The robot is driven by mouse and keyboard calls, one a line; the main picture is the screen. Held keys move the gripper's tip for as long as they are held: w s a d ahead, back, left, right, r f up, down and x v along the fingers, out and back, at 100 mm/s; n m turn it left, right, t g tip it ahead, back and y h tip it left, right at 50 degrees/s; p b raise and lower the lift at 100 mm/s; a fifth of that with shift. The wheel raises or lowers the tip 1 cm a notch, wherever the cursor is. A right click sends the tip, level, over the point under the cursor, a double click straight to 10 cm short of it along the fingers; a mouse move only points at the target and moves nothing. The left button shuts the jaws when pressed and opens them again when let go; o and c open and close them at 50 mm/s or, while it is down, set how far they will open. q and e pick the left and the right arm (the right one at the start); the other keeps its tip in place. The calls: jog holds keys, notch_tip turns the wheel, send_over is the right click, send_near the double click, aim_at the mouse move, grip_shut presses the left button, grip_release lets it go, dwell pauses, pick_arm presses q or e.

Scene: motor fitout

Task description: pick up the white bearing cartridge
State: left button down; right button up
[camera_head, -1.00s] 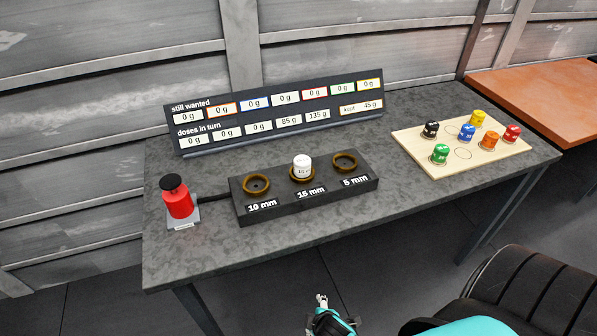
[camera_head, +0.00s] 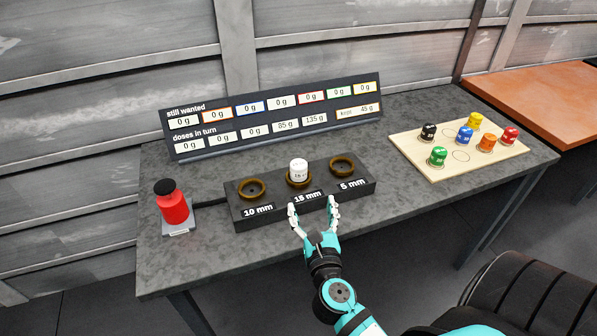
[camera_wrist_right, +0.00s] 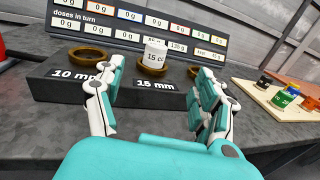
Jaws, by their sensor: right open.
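The white bearing cartridge (camera_head: 298,171) stands upright in the middle ring of the dark block, at the 15 mm label. It also shows in the right wrist view (camera_wrist_right: 155,54), marked "15 cc", framed between the two fingers and beyond their tips. My right gripper (camera_head: 314,202) is open and empty in front of the block, just short of the cartridge. In the right wrist view its fingers (camera_wrist_right: 158,82) are spread wide. My left gripper is not in view.
The dark block (camera_head: 264,222) has empty rings at 10 mm (camera_head: 252,189) and 5 mm (camera_head: 342,166). A display board (camera_head: 270,118) stands behind it. A red bottle (camera_head: 172,204) stands at left. A wooden board (camera_head: 495,160) with several coloured cartridges lies at right.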

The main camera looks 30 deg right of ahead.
aim_at(300, 170)
jog(key=p+x, duration=0.2)
jog(key=x, duration=0.9)
jog(key=shift+w, duration=0.1)
jog(key=shift+f+x, duration=0.15)
jog(key=shift+x, duration=0.9)
jog(key=shift+f+x, duration=0.2)
jog(key=shift+x, duration=0.85)
jog(key=shift+f+x, duration=0.15)
jog(key=shift+x, duration=0.9)
jog(key=shift+a, duration=0.15)
jog(key=shift+r, duration=0.1)
jog(key=shift+c, duration=1.1)
grip_shut()
